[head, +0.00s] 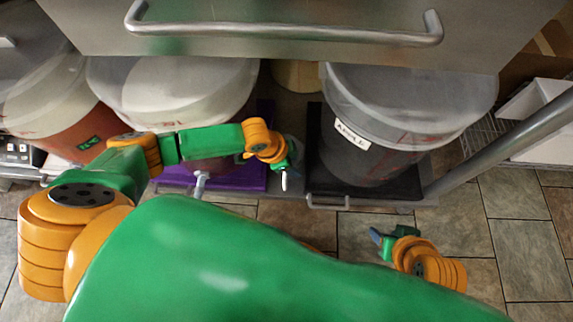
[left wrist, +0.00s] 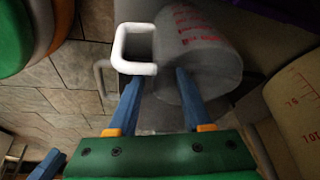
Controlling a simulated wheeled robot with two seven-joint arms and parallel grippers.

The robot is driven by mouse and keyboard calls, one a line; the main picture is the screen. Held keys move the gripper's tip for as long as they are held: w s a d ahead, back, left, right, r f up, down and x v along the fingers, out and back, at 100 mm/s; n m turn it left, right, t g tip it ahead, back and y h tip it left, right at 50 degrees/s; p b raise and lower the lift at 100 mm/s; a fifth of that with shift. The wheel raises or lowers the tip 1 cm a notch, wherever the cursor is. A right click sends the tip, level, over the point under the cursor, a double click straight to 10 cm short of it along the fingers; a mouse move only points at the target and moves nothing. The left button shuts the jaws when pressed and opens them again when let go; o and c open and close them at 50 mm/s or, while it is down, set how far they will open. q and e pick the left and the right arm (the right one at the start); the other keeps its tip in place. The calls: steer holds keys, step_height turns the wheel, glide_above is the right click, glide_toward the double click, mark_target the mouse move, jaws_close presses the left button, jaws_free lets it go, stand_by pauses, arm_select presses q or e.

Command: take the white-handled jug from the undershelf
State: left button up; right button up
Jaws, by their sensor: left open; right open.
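The white-handled jug (left wrist: 200,48) shows in the left wrist view as a grey translucent body with red markings. Its square white handle (left wrist: 135,68) is just beyond my left gripper's fingertips (left wrist: 158,76). The blue fingers are open and apart, with nothing clearly between them; I cannot tell whether one touches the handle. In the head view my left gripper (head: 287,166) reaches down between two buckets, and the jug's body is hidden there. My right gripper (head: 385,240) is open and empty over the floor at the lower right.
A grey bucket labelled APPLE (head: 400,115) stands on a black dolly (head: 395,189). A white-topped bucket (head: 165,90) stands over a purple base (head: 255,180). A metal drawer handle (head: 285,36) crosses above. A slanted metal leg (head: 500,146) is at right. Tiled floor (head: 500,210) lies open below.

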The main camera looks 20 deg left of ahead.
arm_select(q)
jaws_close()
stand_by(1.4)
